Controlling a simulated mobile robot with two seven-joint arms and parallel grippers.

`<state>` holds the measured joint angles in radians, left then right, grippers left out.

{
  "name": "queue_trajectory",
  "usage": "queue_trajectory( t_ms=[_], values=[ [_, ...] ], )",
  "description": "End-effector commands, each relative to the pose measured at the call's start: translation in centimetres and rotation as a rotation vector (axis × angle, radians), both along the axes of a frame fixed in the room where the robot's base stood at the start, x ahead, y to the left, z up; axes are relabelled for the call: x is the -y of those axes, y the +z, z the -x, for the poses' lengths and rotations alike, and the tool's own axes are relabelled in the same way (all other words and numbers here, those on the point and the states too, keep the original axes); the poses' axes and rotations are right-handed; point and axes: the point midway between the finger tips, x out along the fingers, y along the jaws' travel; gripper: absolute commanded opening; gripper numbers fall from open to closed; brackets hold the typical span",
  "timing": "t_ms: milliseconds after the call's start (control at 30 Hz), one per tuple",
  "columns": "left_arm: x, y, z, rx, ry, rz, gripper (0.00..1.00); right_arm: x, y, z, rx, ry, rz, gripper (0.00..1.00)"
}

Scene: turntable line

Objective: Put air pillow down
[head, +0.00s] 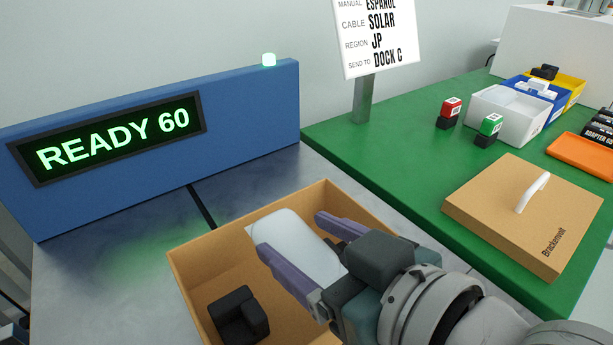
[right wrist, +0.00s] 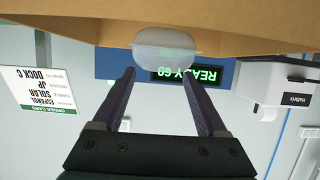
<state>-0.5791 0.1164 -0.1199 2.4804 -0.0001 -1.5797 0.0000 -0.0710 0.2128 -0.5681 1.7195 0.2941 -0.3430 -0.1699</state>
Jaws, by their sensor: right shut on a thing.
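The air pillow (head: 297,240) is a pale, translucent cushion inside the open cardboard box (head: 192,262). It also shows in the right wrist view (right wrist: 165,50), at the fingertips. My right gripper (head: 291,234) reaches into the box from the right and is shut on the pillow, with a purple finger on either side. The pillow's underside is hidden, so I cannot tell whether it touches the box floor. A black block-shaped item (head: 239,316) lies in the box's near left part. My left gripper is not in view.
A blue panel (head: 250,110) reading "READY 60" stands behind the box. On the green table (head: 400,150) to the right are a Brackenvolt carton lid (head: 490,210), red and green stamps, several bins and an orange tray (head: 583,157). An order sign (head: 378,45) stands behind.

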Motion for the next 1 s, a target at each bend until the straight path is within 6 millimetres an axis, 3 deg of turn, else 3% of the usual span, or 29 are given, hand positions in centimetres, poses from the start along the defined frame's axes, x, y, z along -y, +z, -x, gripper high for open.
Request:
queue_trajectory(
  t_ms=[100, 200, 967, 1000],
  values=[
    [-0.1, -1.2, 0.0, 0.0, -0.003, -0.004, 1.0, 0.0, -2.3, 0.0, -0.002, 0.0, 0.001, 0.24],
    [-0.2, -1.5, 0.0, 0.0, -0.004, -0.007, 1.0, 0.0, -3.2, 0.0, 0.0, 0.0, 0.0, 0.24],
    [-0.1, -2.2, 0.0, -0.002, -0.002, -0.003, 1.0, 0.0, -4.3, 0.0, 0.0, 0.0, 0.0, 0.24],
    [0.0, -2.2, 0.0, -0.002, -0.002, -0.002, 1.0, 0.0, -4.3, 0.0, 0.0, 0.0, 0.0, 0.78]
  ],
)
